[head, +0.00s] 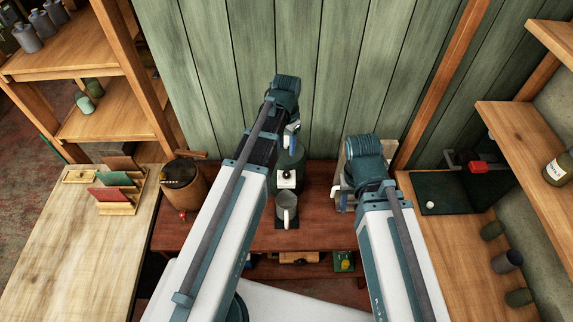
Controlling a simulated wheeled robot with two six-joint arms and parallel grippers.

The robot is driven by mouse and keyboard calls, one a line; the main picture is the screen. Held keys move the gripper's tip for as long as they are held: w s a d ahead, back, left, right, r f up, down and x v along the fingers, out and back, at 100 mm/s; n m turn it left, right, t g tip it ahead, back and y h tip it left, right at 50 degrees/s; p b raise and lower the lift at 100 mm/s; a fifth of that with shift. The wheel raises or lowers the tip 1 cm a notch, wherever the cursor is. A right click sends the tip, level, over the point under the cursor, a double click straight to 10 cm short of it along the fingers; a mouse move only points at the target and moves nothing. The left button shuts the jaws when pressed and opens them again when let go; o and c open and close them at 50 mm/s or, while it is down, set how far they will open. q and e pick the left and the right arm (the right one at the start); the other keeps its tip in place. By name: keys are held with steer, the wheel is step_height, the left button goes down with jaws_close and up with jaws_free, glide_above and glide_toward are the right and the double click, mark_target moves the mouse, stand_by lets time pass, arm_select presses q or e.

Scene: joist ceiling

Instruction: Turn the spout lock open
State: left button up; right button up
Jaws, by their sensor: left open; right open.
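A dark green dispenser (299,160) stands on the red-brown bench against the green wall, partly hidden by my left arm.
A brown canister (183,187) with a red tap stands at the bench's left. A card rack (117,190) sits on the left table. The right counter holds a dark green mat (452,192), a red-and-grey tool (478,162) and several cups. Shelves flank both sides.

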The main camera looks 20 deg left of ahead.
mark_target(287, 173)
arm_select(q)
steer(key=shift+f, duration=0.15)
step_height(287, 173, down, 14)
steer(key=b, duration=1.3)
steer(key=shift+r+b, duration=0.2)
steer(key=shift+b, duration=0.2)
jaws_close()
